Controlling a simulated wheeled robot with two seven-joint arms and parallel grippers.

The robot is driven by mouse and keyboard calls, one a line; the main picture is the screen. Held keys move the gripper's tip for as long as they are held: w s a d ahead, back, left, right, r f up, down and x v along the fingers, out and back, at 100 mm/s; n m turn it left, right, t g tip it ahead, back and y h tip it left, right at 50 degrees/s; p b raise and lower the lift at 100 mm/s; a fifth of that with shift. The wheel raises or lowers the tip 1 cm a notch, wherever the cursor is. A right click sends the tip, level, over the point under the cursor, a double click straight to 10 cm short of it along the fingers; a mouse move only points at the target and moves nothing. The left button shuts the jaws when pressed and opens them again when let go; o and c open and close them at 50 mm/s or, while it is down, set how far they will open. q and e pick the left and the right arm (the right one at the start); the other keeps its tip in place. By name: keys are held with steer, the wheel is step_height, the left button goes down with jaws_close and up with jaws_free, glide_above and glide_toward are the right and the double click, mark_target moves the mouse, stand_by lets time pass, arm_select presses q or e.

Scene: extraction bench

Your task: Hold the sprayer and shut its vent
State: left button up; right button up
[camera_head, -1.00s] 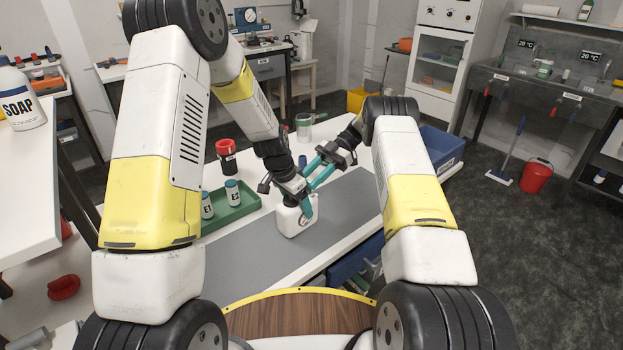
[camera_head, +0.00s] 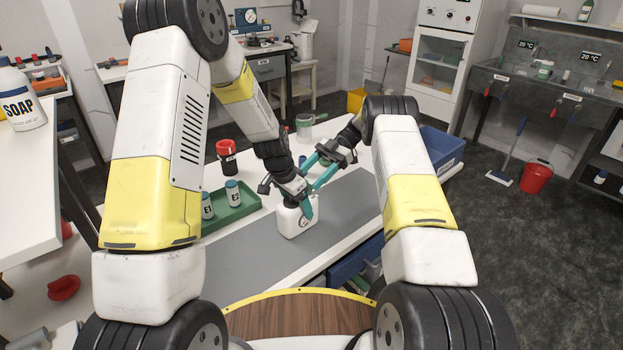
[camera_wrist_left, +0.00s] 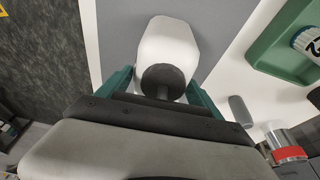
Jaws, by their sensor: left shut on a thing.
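The sprayer is a white bottle (camera_head: 291,226) standing upright on the grey mat (camera_head: 245,250). In the left wrist view its white body (camera_wrist_left: 172,42) shows with a dark round top (camera_wrist_left: 162,82). My left gripper (camera_head: 299,206) is shut on the sprayer, with teal fingers on either side of it. My right gripper (camera_head: 308,178) is just right of and above it, its two teal fingers pointing down-left with a gap between them. It looks open. I cannot make out the vent; the grippers cover much of the sprayer's top.
A green tray (camera_head: 240,211) with labelled bottles is left of the sprayer. A red-topped dark jar (camera_head: 227,158) stands behind it. A blue bin (camera_head: 443,148) is at the bench's right end. The mat is clear on both sides of the sprayer.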

step_height(320, 180, up, 9)
steer(key=shift+r, duration=0.15)
stand_by(0.4)
arm_select(q)
steer(key=o, duration=1.8)
